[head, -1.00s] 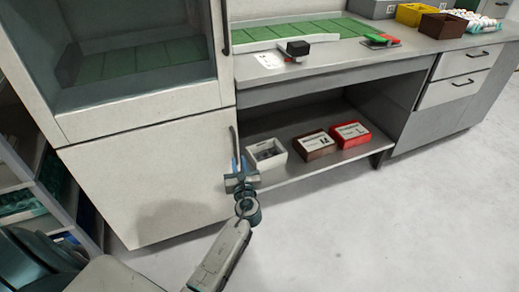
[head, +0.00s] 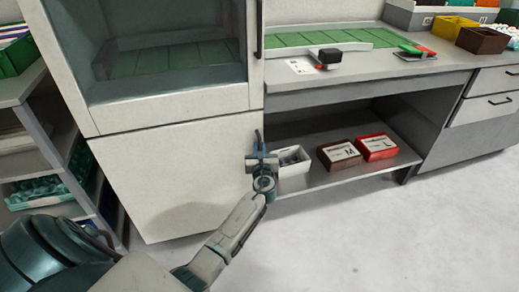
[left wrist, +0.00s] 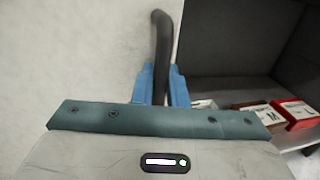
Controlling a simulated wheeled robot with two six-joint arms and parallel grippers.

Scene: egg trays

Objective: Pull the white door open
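The white door (head: 180,180) is the lower door of the cabinet at the left in the head view. It looks about flush with the cabinet front, and I see no clear gap. Its dark upright handle (left wrist: 161,35) is at its right edge. My left gripper (head: 259,142) is at this handle. In the left wrist view its two blue fingers (left wrist: 161,86) lie close on both sides of the handle, seemingly closed on it. The handle's lower part is hidden by the gripper body. My right gripper is not in view.
A glass-fronted upper door (head: 170,75) is above. To the right, an open shelf holds a white box (head: 293,168), a brown box (head: 338,155) and a red box (head: 377,147) under the counter. A shelf rack (head: 45,150) stands at left. The floor (head: 400,235) in front is clear.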

